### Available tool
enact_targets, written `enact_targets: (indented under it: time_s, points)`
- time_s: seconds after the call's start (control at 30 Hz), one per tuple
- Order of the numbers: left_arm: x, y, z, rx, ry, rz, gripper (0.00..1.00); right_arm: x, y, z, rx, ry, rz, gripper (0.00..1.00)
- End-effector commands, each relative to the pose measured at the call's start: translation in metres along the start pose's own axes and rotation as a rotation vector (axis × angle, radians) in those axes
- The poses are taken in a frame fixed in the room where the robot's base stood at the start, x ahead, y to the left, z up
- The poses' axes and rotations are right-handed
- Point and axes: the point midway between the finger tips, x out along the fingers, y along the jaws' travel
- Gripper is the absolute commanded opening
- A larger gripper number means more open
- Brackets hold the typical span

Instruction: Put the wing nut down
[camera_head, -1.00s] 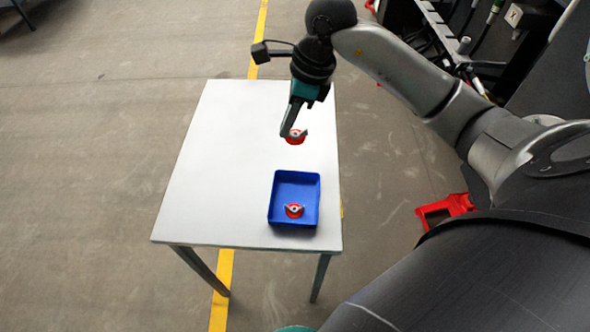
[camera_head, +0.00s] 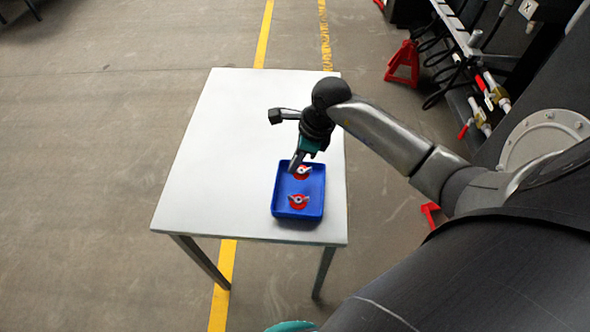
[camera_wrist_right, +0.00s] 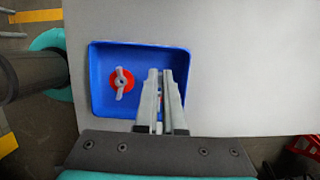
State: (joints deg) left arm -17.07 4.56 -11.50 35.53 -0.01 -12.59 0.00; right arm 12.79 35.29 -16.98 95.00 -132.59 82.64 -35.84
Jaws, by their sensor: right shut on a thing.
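A red wing nut with grey wings (camera_head: 303,172) is at my right gripper (camera_head: 297,167), over the far part of the blue tray (camera_head: 312,212). The gripper is shut on it. I cannot tell whether this wing nut touches the tray floor. A second, similar wing nut (camera_head: 298,202) lies in the near part of the tray. In the right wrist view the fingers (camera_wrist_right: 164,74) point into the tray (camera_wrist_right: 105,56) and hide nearly all of the held wing nut. The other wing nut (camera_wrist_right: 121,84) lies left of them. My left gripper is not in view.
The tray stands on a white table (camera_head: 215,160), near its right and front edges. The table's left and back parts are clear. Dark machinery with hoses (camera_head: 455,75) and a red stand (camera_head: 403,65) are beyond the table at the right.

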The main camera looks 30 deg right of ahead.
Motion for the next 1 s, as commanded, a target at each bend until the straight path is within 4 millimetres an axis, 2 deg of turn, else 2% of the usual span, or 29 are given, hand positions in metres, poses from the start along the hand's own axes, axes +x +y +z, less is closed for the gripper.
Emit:
enact_targets:
  time_s: [0.1, 0.17, 0.57, 0.6, 0.83, 1.0]
  points:
    - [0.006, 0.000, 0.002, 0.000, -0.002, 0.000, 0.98, 0.021, 0.001, -0.006, 0.003, 0.000, 0.004, 0.00]
    - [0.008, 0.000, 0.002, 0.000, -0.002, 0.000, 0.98, 0.028, 0.001, -0.009, 0.002, 0.000, 0.003, 0.00]
    - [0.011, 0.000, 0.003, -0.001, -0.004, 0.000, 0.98, 0.033, 0.000, -0.011, -0.001, 0.001, 0.001, 0.00]
    - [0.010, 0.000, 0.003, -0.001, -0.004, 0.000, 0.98, 0.033, 0.001, -0.010, -0.001, 0.001, 0.001, 0.09]
    - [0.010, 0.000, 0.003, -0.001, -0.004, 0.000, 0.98, 0.032, 0.001, -0.010, -0.001, 0.000, 0.001, 0.35]
    - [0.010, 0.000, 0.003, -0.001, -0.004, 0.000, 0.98, 0.032, 0.001, -0.010, -0.001, 0.000, 0.001, 0.36]
